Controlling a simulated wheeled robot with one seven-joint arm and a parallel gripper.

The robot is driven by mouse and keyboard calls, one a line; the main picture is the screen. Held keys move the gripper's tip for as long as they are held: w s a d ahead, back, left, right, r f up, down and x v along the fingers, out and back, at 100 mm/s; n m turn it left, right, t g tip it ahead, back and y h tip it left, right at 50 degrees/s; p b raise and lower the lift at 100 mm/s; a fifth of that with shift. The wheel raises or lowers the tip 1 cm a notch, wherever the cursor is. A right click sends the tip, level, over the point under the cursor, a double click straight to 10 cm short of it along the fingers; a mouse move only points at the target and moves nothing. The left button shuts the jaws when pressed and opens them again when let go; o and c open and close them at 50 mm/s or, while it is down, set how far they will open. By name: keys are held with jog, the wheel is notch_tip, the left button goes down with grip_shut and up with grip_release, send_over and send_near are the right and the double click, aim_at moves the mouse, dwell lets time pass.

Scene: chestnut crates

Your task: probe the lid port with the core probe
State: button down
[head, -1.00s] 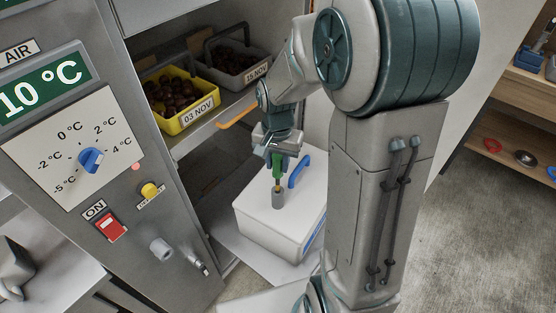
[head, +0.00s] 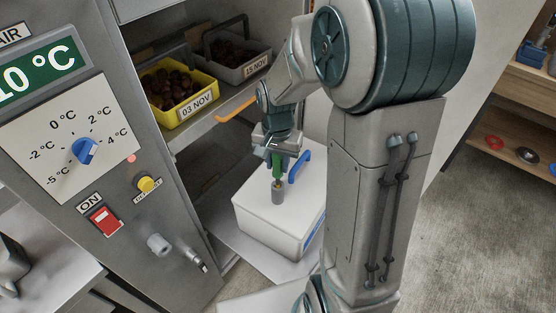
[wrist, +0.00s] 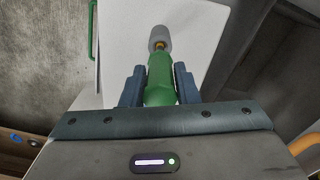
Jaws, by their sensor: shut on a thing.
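My gripper (head: 276,156) is shut on the green handle of the core probe (head: 278,170), above a white box with a lid (head: 300,200). The probe points down, and its brass-coloured tip end meets the top of the grey cylindrical lid port (head: 278,195). In the wrist view, the green probe (wrist: 160,78) sits between the two dark fingers of my gripper (wrist: 160,82), and the grey port (wrist: 159,38) lies straight beyond it. How deep the tip sits in the port is hidden.
The open cabinet holds a yellow crate (head: 187,114) labelled 03 NOV and a grey crate (head: 243,76) labelled 15 NOV, both with chestnuts. An orange handle (head: 236,110) juts out near my arm. The control panel (head: 70,140) is at left. Floor at right is clear.

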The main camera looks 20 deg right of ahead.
aim_at(277, 174)
jog(key=shift+f+b, duration=1.95)
jog(key=shift+f, duration=0.55)
jog(key=c, duration=1)
grip_release()
jog(key=shift+c, duration=0.2)
notch_tip(277, 174, up, 14)
jog(key=shift+f+p, duration=0.1)
jog(key=shift+p, duration=0.3)
